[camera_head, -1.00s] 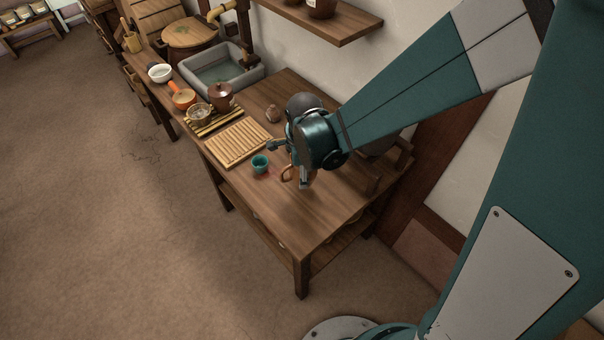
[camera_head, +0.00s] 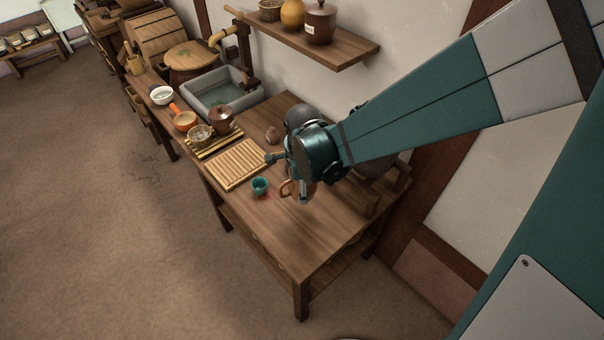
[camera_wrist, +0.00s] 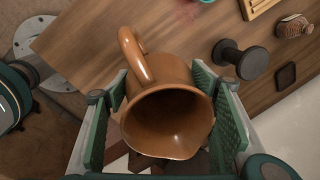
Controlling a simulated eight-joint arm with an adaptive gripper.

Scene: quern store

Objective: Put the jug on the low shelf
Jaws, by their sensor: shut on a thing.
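The jug (camera_wrist: 172,70) is orange-brown with a loop handle. In the wrist view it sits between the two green pads of my gripper (camera_wrist: 166,100), its mouth facing the camera. My gripper is shut on the jug's body. In the head view my gripper (camera_head: 290,178) is over the near part of the table and hides most of the jug; its handle (camera_head: 286,188) shows. A wall shelf (camera_head: 340,48) carries a lidded brown jar, a yellow round pot and a basket. A lower shelf board (camera_head: 334,268) shows under the table.
The wooden table (camera_head: 290,245) is clear at its near end. A teal cup (camera_head: 260,186) stands just left of my gripper, beside a slatted board (camera_head: 237,166). A lidded pot (camera_head: 222,118), pan and bowl stand farther back by the sink (camera_head: 222,92). The wrist view shows a dark spool-shaped thing (camera_wrist: 241,59).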

